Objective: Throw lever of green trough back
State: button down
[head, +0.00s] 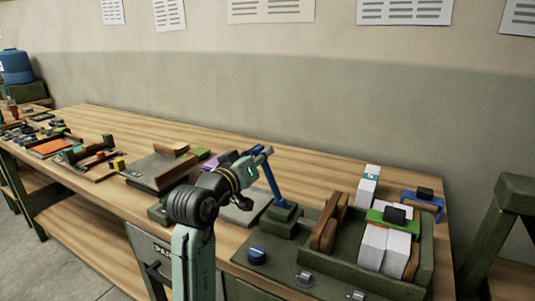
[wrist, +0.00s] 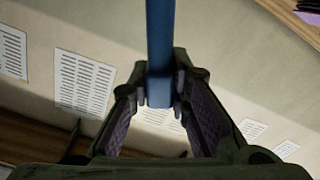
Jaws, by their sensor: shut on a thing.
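The green trough (head: 345,272) sits on the right end of the bench, with wooden blocks and stacked white paper in it. Its blue lever (head: 272,182) rises from a stepped green base at the trough's left side and leans up to the left. My gripper (head: 265,152) is at the lever's upper end. In the wrist view, my gripper (wrist: 161,95) has its fingertips closed on both sides of the blue lever (wrist: 160,40). The lever's very top is hidden by the fingers in the head view.
A blue knob (head: 256,256) is on the trough's front left. A blue bracket (head: 424,200) and a white stack (head: 368,185) stand behind the trough. Green trays (head: 160,168) and small tools lie to the left. The wall is behind the bench, whose back strip (head: 320,165) is clear.

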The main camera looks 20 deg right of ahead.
jog(key=shift+w+a, duration=0.15)
jog(key=shift+w, duration=0.05)
dwell(0.3)
jog(key=c, duration=1.5)
grip_release()
jog(key=shift+f, duration=0.1)
jog(key=v, duration=1.2)
